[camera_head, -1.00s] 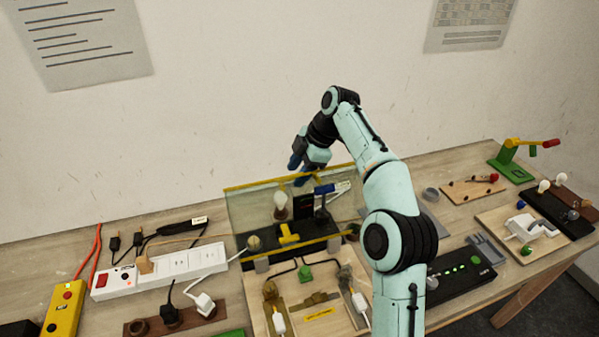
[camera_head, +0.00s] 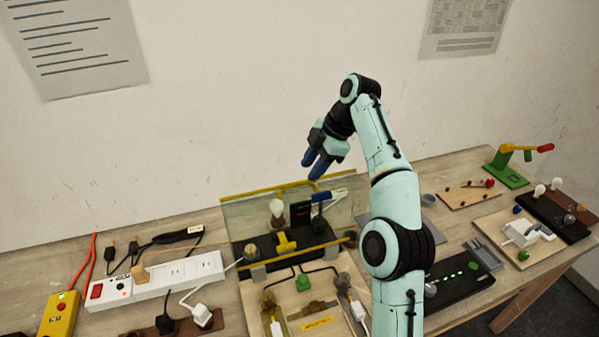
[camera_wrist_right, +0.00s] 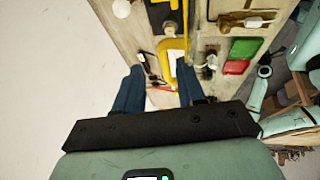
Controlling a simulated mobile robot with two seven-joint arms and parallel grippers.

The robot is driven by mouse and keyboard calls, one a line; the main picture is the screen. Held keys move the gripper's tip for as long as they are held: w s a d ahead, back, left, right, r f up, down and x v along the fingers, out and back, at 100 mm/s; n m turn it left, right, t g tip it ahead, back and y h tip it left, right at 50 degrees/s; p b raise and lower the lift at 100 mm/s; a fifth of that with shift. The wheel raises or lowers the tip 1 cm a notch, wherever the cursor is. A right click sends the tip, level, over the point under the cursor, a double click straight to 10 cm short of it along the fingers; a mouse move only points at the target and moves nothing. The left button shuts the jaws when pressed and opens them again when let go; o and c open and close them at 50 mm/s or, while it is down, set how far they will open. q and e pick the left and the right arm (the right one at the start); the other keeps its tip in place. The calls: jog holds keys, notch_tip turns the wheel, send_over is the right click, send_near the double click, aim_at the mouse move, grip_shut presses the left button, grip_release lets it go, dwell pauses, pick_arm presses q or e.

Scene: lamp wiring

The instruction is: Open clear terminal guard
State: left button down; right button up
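The clear terminal guard (camera_head: 245,217) is a transparent sheet with yellow strips along its upper and lower edges. It stands tilted over a black base (camera_head: 262,246) in the head view, with a bulb, a black block and a yellow T-shaped piece showing through or beside it. My right gripper (camera_head: 309,170) has blue fingers that are apart and empty. It hangs just above the guard's upper edge, toward its right end; I see no contact. The right wrist view also shows the spread fingers (camera_wrist_right: 158,82) with nothing between them. My left gripper is out of view.
A white power strip (camera_head: 160,280) and a yellow box (camera_head: 60,314) lie to the left. A wooden wiring board (camera_head: 300,303) is in front. A black panel with green lights (camera_head: 462,275) and a green-based crank (camera_head: 508,172) are to the right. The wall is behind.

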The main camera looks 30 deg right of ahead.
aim_at(350, 174)
jog(key=s+d, duration=0.6)
jog(key=d, duration=0.1)
jog(key=shift+s+d, duration=0.2)
jog(key=shift+d, duration=0.1)
jog(key=shift+a, duration=0.1)
